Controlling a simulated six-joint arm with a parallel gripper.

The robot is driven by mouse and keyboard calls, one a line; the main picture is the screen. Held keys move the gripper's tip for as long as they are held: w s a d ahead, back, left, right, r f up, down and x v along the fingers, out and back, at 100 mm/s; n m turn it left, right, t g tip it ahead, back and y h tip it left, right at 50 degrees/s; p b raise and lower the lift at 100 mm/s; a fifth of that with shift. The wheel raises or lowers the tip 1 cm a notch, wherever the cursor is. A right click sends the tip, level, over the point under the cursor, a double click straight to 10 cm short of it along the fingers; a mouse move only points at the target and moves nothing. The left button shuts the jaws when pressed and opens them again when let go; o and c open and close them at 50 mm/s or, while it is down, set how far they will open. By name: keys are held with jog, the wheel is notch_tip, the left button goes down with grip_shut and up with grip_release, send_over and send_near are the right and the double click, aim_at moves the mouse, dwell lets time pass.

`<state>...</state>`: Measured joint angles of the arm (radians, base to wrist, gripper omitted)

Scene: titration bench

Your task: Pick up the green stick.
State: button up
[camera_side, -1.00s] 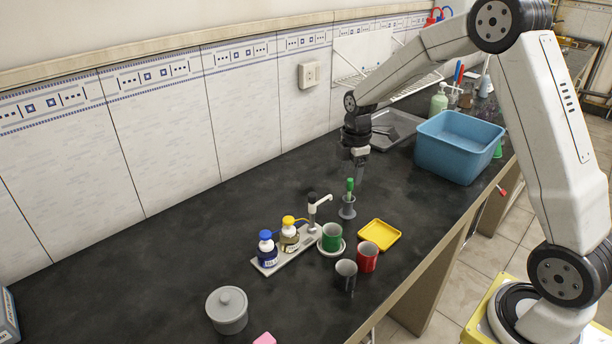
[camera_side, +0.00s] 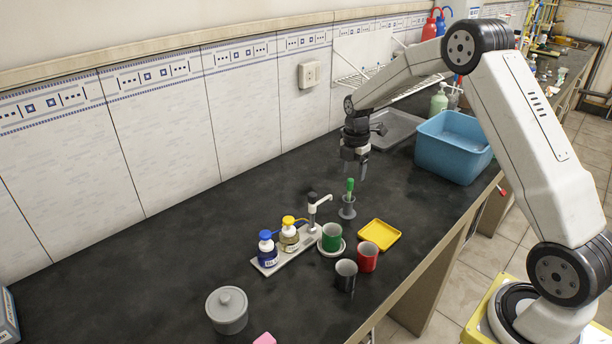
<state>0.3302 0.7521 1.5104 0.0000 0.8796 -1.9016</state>
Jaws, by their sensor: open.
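The green stick (camera_side: 349,186) stands upright in a small grey holder (camera_side: 347,208) on the dark bench. Its upper part shows above the holder, and its lower end is hidden inside. My gripper (camera_side: 354,172) is open and empty, pointing down. In the picture its fingertips are just above the top of the stick, apart from it; how far behind or in front of the stick they are is hard to tell.
A dispenser stand (camera_side: 288,250) with blue-capped and yellow-capped bottles is left of the holder. Green (camera_side: 332,238), red (camera_side: 367,258) and dark (camera_side: 346,276) cups and a yellow tray (camera_side: 379,236) are in front. A blue basin (camera_side: 453,150) is at the back right. A lidded grey pot (camera_side: 227,311) is front left.

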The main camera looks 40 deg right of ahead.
aim_at(351, 179)
jog(key=shift+f, duration=0.25)
jog(key=shift+w+a+f, duration=0.1)
jog(key=shift+f, duration=1.15)
jog(key=shift+a+f, duration=0.1)
jog(key=shift+f, duration=1.15)
grip_shut()
